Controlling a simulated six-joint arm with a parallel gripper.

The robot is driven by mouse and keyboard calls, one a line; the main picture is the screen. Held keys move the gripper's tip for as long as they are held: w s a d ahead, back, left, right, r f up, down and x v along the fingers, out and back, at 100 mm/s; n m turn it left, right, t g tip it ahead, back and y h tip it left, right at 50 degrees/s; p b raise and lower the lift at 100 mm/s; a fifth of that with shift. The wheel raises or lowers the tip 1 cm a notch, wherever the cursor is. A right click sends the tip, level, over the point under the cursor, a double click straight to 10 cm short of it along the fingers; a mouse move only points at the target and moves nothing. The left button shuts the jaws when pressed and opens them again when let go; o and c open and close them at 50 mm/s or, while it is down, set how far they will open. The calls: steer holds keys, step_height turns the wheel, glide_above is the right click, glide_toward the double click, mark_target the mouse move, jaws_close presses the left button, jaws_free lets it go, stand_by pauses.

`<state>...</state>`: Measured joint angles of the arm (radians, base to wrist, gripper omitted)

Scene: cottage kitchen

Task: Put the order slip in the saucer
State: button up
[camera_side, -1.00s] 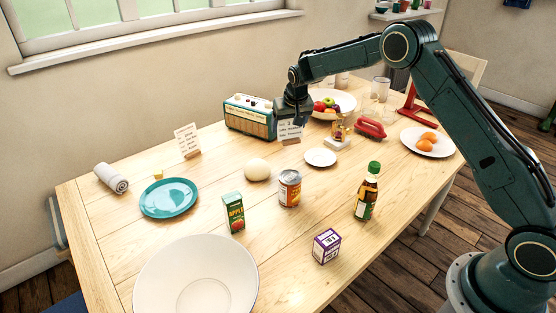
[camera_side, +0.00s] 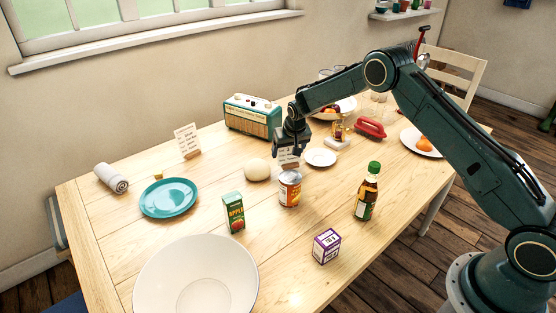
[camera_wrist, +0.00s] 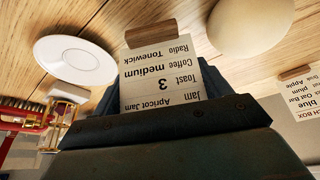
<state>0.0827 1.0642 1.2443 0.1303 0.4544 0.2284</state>
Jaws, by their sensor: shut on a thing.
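The order slip (camera_side: 288,157) is a white printed card with a small wooden foot. My gripper (camera_side: 290,145) is shut on its upper part and holds it in front of the radio, behind the soup can. In the wrist view the slip (camera_wrist: 160,75) reads upside down, with its wooden foot (camera_wrist: 151,33) at the far end. The saucer (camera_side: 320,157) is small, white and empty, just right of the slip in the side view. It shows at upper left in the wrist view (camera_wrist: 75,60). Whether the foot touches the table cannot be told.
A can (camera_side: 290,189) stands close in front of the slip, a cream egg-shaped object (camera_side: 257,170) left of it. Another card (camera_side: 187,141) stands at left.

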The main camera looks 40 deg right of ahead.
steer(key=shift+f, duration=0.75)
steer(key=shift+f, duration=0.15)
steer(key=o, duration=1)
steer(key=shift+c, duration=0.2)
steer(key=v, duration=1.2)
